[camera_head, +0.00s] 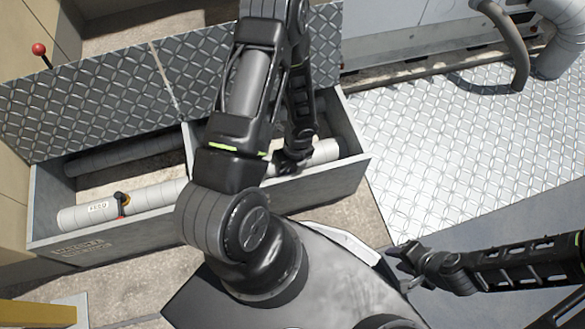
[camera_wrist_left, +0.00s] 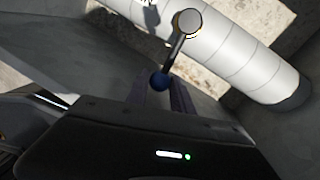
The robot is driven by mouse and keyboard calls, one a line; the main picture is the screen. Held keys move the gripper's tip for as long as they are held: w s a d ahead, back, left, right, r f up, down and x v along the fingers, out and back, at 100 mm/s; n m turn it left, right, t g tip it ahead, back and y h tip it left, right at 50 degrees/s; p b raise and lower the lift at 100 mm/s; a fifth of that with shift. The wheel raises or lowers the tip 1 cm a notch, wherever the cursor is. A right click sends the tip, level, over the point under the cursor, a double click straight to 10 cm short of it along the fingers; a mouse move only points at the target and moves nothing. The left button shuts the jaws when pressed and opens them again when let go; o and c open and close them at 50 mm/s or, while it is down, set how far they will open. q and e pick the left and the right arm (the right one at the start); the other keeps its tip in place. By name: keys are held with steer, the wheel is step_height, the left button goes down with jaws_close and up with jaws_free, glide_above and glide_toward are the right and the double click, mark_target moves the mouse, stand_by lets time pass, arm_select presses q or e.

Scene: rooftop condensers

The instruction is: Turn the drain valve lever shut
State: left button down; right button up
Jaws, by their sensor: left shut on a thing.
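The drain valve lever (camera_wrist_left: 176,52) shows in the left wrist view as a metal rod with a blue ball knob (camera_wrist_left: 159,81). It runs from a round pivot on a grey pipe (camera_wrist_left: 240,55). My left gripper (camera_wrist_left: 160,92) is shut on the lever's knob end, with a finger on each side. In the head view my left gripper (camera_head: 290,165) is down in the right part of an open trench box (camera_head: 350,168), by the pipe (camera_head: 318,154); my arm hides the lever there. My right gripper (camera_head: 398,264) is apart from the box; its jaw opening is unclear.
A second pipe (camera_head: 155,197) at left carries a label and a small valve with a dark handle (camera_head: 122,203). Dark tread-plate covers (camera_head: 85,100) stand behind the box. A red-knobbed lever (camera_head: 39,50) is at far left.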

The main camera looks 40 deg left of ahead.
arm_select(q)
steer(key=shift+s+a+m, duration=0.25)
steer(key=shift+s+m, duration=0.1)
steer(key=shift+m, duration=0.15)
steer(key=c, duration=1.1)
jaws_free()
steer(key=shift+r, duration=0.1)
steer(key=r+p, duration=0.1)
steer(key=r, duration=0.1)
steer(key=r+p, duration=0.1)
steer(key=r, duration=0.1)
steer(key=w+r+p, duration=0.1)
steer(key=r, duration=0.1)
steer(key=shift+w+d+r, duration=0.1)
steer(key=shift+d+r, duration=0.15)
steer(key=shift+r, duration=0.5)
steer(key=shift+p, duration=0.3)
